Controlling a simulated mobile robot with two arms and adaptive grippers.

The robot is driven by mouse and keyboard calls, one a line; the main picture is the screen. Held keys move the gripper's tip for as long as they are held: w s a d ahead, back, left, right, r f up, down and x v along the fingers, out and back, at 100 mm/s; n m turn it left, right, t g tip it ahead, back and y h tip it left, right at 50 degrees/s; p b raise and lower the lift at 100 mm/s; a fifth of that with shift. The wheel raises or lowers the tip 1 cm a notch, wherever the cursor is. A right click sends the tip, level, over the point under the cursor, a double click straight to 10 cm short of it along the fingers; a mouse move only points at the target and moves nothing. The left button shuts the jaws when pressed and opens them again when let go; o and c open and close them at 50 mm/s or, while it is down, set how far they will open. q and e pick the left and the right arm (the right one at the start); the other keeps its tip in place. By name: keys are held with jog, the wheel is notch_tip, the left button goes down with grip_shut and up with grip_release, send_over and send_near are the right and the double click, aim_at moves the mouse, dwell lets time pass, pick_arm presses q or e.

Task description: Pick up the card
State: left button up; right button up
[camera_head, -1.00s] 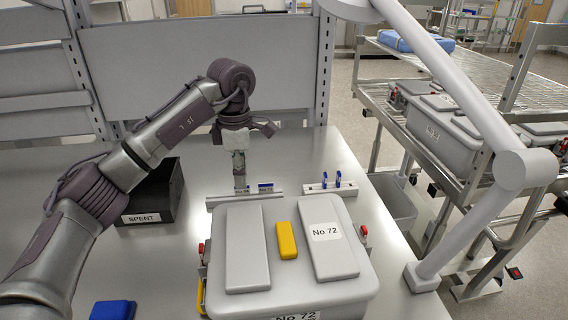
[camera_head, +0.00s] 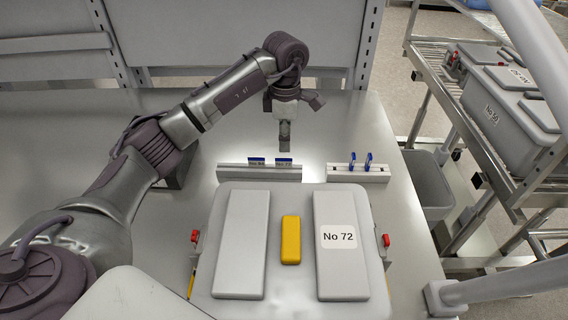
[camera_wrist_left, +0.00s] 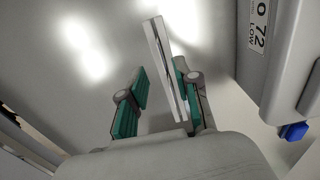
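Two small cards with blue tops and printed labels, a left card (camera_head: 256,162) and a right card (camera_head: 283,162), stand in a pale rail (camera_head: 230,174) behind the grey No 72 container (camera_head: 220,295). My left gripper (camera_head: 284,146) points down just above and behind the rail, near the right card. In the left wrist view its teal-padded fingers (camera_wrist_left: 160,98) are apart. A long narrow pale bar, seemingly the rail (camera_wrist_left: 164,62), runs between them, closer to the right finger. I cannot make out the cards in that view. My right gripper is not in view.
A second rail (camera_head: 345,173) with two blue upright pieces stands to the right. The container carries a yellow block (camera_head: 291,240) and red side latches (camera_head: 386,240). A dark box (camera_head: 176,178) is mostly hidden behind my left arm. A wire rack (camera_head: 440,60) with containers stands right.

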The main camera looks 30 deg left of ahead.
aim_at(284, 166)
pick_arm(q)
notch_tip(284, 166, down, 6)
jog(key=shift+s+a+r+p, duration=0.15)
jog(key=shift+r+p, duration=0.1)
jog(key=shift+p, duration=0.9)
jog(key=shift+f, duration=0.15)
grip_shut()
